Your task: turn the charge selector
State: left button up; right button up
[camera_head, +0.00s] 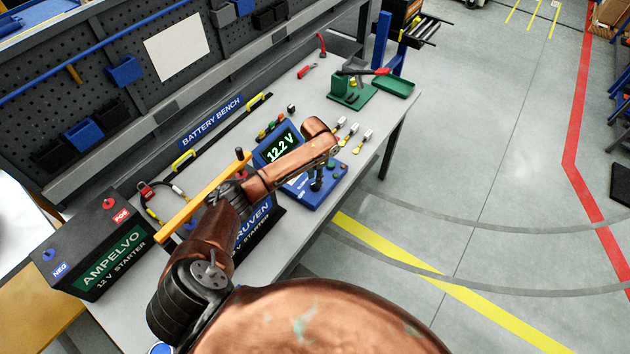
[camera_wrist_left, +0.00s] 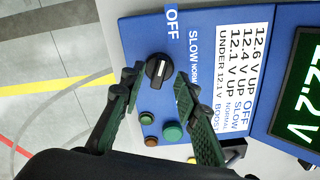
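The blue charger (camera_head: 268,157) stands on the bench, and its display reads 12.2 V. In the left wrist view its panel (camera_wrist_left: 222,70) carries a black charge selector knob (camera_wrist_left: 158,70) with a white mark that seems to point toward OFF. SLOW and NORMAL are printed beside the knob. My left gripper (camera_head: 317,181) is over the charger's front part. In the left wrist view my left gripper (camera_wrist_left: 156,84) is open, with one fingertip on each side of the knob and visible gaps. Whether the fingertips reach knob height is unclear. My right gripper is not in view.
A printed table (camera_wrist_left: 248,70) pairs voltages with settings; 12.1 V UP reads NORMAL. Green (camera_wrist_left: 173,132) and orange buttons sit near the fingers. An AMPELVO battery (camera_head: 97,250) and a partly hidden second battery (camera_head: 262,222) stand on the bench. A green tray (camera_head: 393,87) lies farther back.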

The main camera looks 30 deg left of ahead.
pick_arm(q)
jog(key=shift+f, duration=1)
grip_shut()
